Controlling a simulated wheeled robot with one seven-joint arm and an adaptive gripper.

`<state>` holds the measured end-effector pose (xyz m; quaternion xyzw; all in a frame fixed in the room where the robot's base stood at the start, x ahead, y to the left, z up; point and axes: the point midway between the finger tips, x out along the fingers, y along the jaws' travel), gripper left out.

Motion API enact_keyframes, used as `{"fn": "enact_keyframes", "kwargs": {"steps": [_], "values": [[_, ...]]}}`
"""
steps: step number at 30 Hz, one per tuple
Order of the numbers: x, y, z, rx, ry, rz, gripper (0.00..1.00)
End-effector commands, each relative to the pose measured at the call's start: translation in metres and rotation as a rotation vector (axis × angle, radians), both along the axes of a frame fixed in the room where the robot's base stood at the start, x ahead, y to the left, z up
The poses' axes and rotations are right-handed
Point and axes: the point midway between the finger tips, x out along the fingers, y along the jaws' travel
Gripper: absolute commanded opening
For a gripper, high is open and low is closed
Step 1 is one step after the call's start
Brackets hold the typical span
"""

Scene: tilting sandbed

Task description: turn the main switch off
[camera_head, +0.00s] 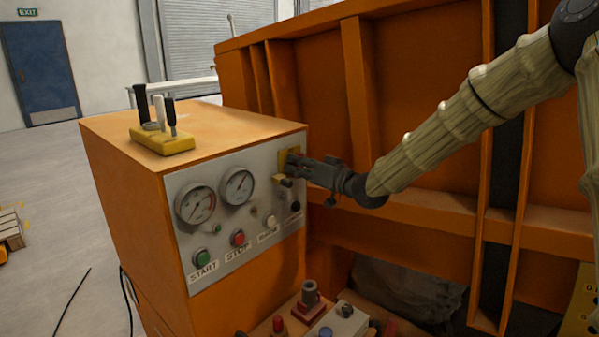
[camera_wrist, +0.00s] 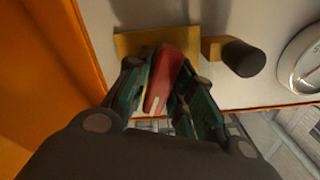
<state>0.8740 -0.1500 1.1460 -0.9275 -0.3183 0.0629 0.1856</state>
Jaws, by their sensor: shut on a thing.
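The main switch has a red handle (camera_wrist: 164,78) on a yellow plate (camera_wrist: 135,44), mounted on the grey panel of the orange control cabinet. In the head view the yellow plate (camera_head: 282,162) is at the panel's upper right, partly hidden by my gripper. My gripper (camera_head: 296,163) reaches it from the right. In the wrist view my gripper (camera_wrist: 166,90) has its two green-sided fingers on either side of the red handle, shut on it. The handle looks slightly tilted in this view.
A small yellow block with a black knob (camera_wrist: 243,57) sits beside the switch. Gauges (camera_head: 238,186) and START and STOP buttons (camera_head: 238,238) share the panel. A lever block (camera_head: 163,140) stands on top of the cabinet. An orange ribbed wall (camera_head: 400,90) rises close behind my arm.

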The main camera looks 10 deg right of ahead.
Motion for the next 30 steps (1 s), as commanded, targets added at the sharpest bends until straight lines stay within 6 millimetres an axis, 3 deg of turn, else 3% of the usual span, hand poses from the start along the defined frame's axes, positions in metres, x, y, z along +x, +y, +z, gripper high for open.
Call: {"fn": "enact_keyframes", "kwargs": {"steps": [15, 30], "values": [[-0.0002, -0.0008, -0.0045, -0.274, -0.206, -0.001, 0.0], [-0.0001, -0.0013, -0.0031, -0.327, -0.247, -0.001, 0.0]]}}
